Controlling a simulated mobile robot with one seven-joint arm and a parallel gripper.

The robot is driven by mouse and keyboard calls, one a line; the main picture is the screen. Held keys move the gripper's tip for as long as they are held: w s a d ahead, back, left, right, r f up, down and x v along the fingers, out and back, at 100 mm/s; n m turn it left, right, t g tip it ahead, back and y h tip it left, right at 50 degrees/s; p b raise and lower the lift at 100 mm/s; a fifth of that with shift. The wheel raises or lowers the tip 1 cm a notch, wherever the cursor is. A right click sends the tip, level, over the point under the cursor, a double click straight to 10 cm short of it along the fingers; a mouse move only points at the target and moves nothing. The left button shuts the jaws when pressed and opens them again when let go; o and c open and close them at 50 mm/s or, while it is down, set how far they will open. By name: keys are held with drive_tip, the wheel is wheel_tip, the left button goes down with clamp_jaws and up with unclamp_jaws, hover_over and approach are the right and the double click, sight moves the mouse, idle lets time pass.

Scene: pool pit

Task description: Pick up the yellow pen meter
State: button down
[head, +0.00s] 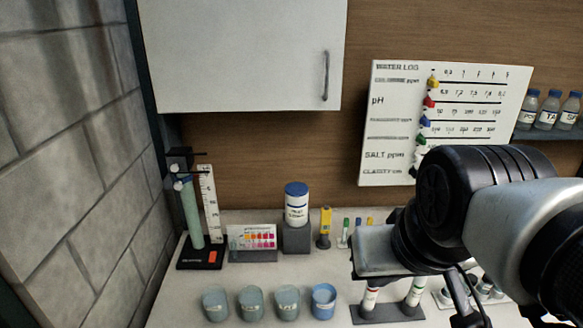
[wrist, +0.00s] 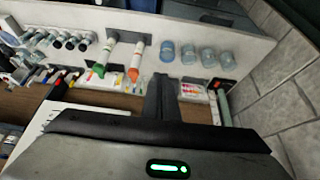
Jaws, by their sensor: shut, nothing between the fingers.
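The yellow pen meter (head: 325,227) stands upright on the white counter (head: 265,280) at the back, just right of the white jar with a blue lid (head: 297,204). In the wrist view I cannot make it out; my fingers cover that part of the counter. My gripper (wrist: 163,80) is shut and empty, its dark fingers together over the counter. In the head view my arm is at the right, apart from the pen meter, and the fingertips are hard to make out.
Several cups (head: 287,303) stand along the front. A colour test card (head: 252,239) and a tall tube stand (head: 191,215) are at the left. Small coloured vials (head: 345,228) are right of the meter. A cabinet (head: 240,50) hangs above.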

idle(0.4)
drive_tip(key=c, duration=2.3)
unclamp_jaws()
drive_tip(key=o, duration=1)
drive_tip(key=shift+g, duration=0.4)
drive_tip(key=w+r, duration=0.2)
drive_tip(key=w, duration=0.1)
drive_tip(key=w+r, duration=0.2)
drive_tip(key=w, duration=0.1)
drive_tip(key=w+r, duration=0.2)
drive_tip(key=w, duration=0.1)
drive_tip(key=shift+w, duration=0.1)
drive_tip(key=shift+c, duration=0.2)
drive_tip(key=g+b, duration=0.1)
drive_tip(key=g, duration=0.2)
hover_over(327, 206)
drive_tip(key=s, duration=0.2)
wheel_tip(327, 206, down, 12)
drive_tip(key=f, duration=0.4)
drive_tip(key=w+f+b, duration=0.1)
drive_tip(key=f, duration=0.7)
drive_tip(key=shift+w+a+f, duration=0.15)
drive_tip(key=shift+w+f, duration=0.05)
drive_tip(key=shift+w, duration=0.1)
drive_tip(key=shift+w+f, duration=0.15)
drive_tip(key=shift+f, duration=1.2)
drive_tip(key=shift+w+f, duration=0.1)
drive_tip(key=shift+f, duration=1.2)
